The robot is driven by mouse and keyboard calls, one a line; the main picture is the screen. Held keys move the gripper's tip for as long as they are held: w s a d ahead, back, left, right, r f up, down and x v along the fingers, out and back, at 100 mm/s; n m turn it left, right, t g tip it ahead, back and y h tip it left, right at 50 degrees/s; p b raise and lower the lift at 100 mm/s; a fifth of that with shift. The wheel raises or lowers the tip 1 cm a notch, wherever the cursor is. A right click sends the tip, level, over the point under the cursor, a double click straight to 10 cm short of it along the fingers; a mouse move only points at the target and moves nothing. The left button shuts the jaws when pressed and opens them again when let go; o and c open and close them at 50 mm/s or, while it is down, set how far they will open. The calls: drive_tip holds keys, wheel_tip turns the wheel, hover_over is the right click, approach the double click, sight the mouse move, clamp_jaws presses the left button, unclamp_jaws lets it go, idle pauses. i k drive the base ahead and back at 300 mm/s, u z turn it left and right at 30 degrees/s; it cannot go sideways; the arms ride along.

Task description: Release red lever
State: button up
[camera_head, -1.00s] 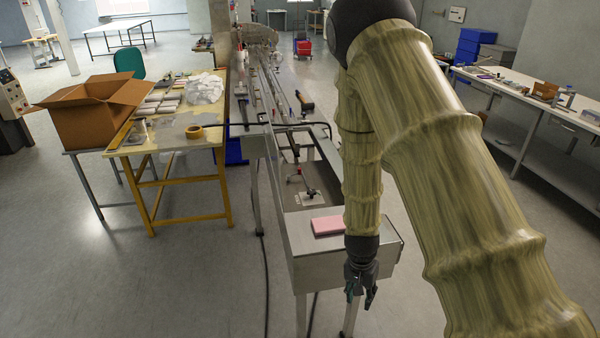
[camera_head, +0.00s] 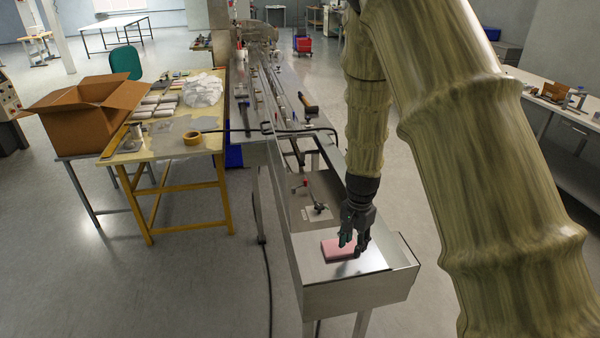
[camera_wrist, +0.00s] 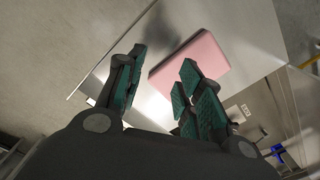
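A small red knob (camera_head: 306,183), which looks like the red lever's end, shows inside the machine's metal trough, close to a dark rod. A tiny red spot also shows at the right of the wrist view (camera_wrist: 264,130); it is too small to tell the lever's position. My gripper (camera_head: 354,243) is over the near end of the machine, in front of and right of the knob.
A pink block (camera_head: 335,252) lies on the metal end plate (camera_head: 318,275), just below my gripper. A hammer (camera_head: 307,103) lies farther along the machine. A yellow table (camera_head: 160,148) with a cardboard box (camera_head: 75,118) beside it stands left.

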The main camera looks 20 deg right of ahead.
sight(294, 188)
drive_tip(key=i, duration=1.6)
